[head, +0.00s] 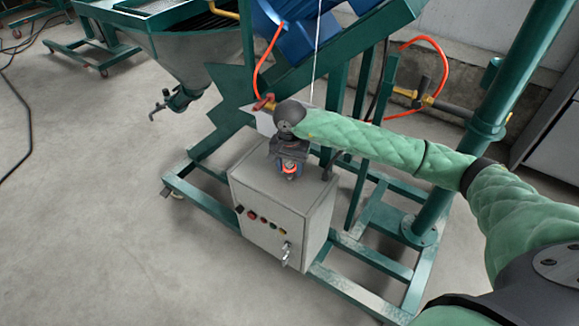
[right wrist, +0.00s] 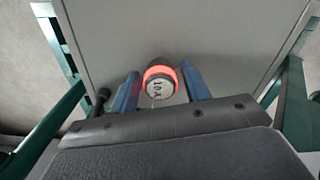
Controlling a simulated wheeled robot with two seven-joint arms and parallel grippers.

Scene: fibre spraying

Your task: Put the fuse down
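The fuse (right wrist: 160,88) shows in the right wrist view as a round piece with a white face, dark marking and a glowing red ring. It also shows small and reddish in the head view (head: 290,170). My right gripper (head: 289,174) points down over the top of the grey control box (head: 262,210). Its two blue fingers stand close on both sides of the fuse and appear shut on it. I cannot tell whether the fuse touches the box top. My left gripper is not in view.
The box front has a row of coloured buttons (head: 259,216) and a silver latch or key (head: 286,254). A green steel frame (head: 345,280) surrounds the box, with a thick green post (head: 490,110) at right. A hopper (head: 185,60) stands upper left. The floor at left is mostly clear.

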